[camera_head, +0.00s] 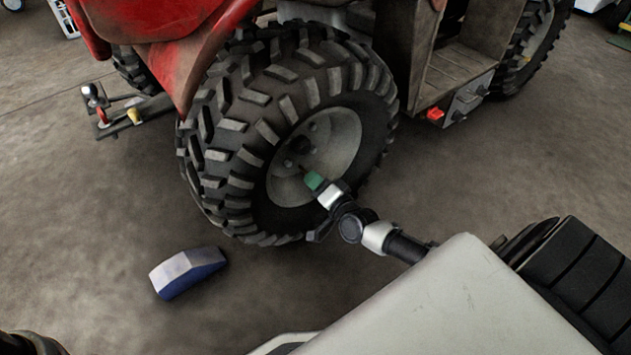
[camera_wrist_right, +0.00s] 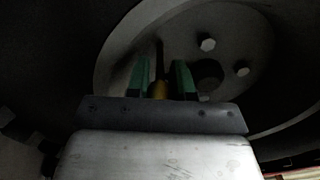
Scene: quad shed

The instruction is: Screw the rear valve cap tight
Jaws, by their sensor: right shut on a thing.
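The rear wheel (camera_head: 300,130) of the red quad has a chunky black tyre and a grey rim (camera_head: 338,142). My right gripper (camera_head: 311,177) reaches to the lower part of this rim. In the right wrist view its two green fingers (camera_wrist_right: 161,80) are shut on a small yellowish valve cap (camera_wrist_right: 160,90). A thin dark valve stem (camera_wrist_right: 159,58) runs up from the cap toward the rim. In the head view the cap is too small and covered to make out. My left gripper does not show in either view.
A blue and grey wedge-shaped block (camera_head: 187,272) lies on the floor left of the wheel. A tow hitch (camera_head: 118,108) sticks out at the quad's rear. In the right wrist view, wheel nuts (camera_wrist_right: 208,44) stand close to the right of the fingers. The concrete floor at lower left is mostly clear.

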